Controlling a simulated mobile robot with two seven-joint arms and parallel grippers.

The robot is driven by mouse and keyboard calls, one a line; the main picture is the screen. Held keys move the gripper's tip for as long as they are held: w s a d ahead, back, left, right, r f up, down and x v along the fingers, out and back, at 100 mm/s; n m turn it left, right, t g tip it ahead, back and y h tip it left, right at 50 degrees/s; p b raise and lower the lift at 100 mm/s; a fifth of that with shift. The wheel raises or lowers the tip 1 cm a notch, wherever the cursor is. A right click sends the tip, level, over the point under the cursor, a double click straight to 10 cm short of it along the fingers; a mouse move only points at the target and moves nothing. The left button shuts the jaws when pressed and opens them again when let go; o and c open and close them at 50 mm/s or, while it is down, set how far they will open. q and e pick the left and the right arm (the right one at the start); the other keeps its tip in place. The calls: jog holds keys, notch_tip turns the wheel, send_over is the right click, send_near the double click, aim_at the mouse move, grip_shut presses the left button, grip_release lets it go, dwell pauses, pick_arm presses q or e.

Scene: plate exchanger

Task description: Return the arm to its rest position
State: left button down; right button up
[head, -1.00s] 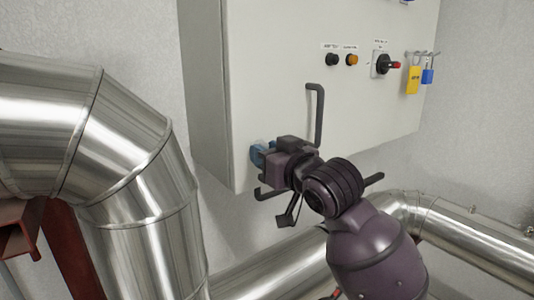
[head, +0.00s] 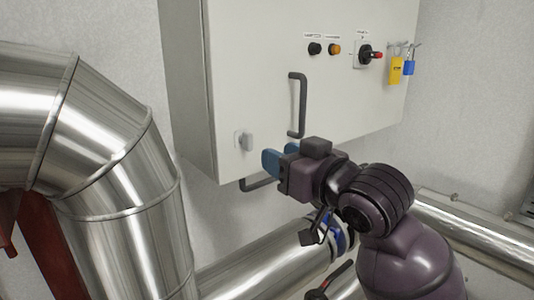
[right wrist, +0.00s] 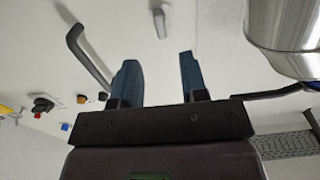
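My right gripper (head: 272,160) is in front of the lower part of a pale grey cabinet (head: 250,70). In the right wrist view its two blue fingers (right wrist: 158,68) stand apart with nothing between them, so it is open and empty. A small grey latch (head: 244,140) on the cabinet door is just left of the fingertips and apart from them. The latch also shows beyond the fingers in the right wrist view (right wrist: 160,20). My left gripper is not in view.
A dark door handle (head: 298,105) is above the gripper. A large metal pipe (head: 110,150) fills the left; another pipe (head: 260,265) runs below my arm.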

jog(key=shift+v, duration=0.8)
jog(key=w+d+f+m+t+h, duration=0.1)
jog(key=w+d+f+t+h, duration=0.2)
jog(key=f, duration=0.5)
jog(key=w+d+f+t+h, duration=0.1)
jog(key=w+d+f, duration=0.2)
jog(key=d+f, duration=0.3)
jog(key=s+d+f+m+g+h, duration=0.1)
jog(key=d+f, duration=0.1)
jog(key=f, duration=0.5)
jog(key=s+d+f+m+h, duration=0.1)
jog(key=s+d+f+h, duration=0.1)
jog(key=f, duration=0.5)
jog(key=s+d+f+m+g+h, duration=0.1)
jog(key=s+d+f+g, duration=0.2)
jog(key=s+f, duration=0.7)
jog(key=s+d+f+m+g+h+b, duration=0.1)
jog(key=s+d+f+g+h, duration=0.1)
jog(key=s+f, duration=0.9)
notch_tip(320, 180, down, 3)
jog(key=shift+s+d+f+m+g, duration=0.15)
jog(key=shift+s+d+m+g, duration=0.2)
jog(key=shift+d+g, duration=0.5)
jog(key=shift+d, duration=0.15)
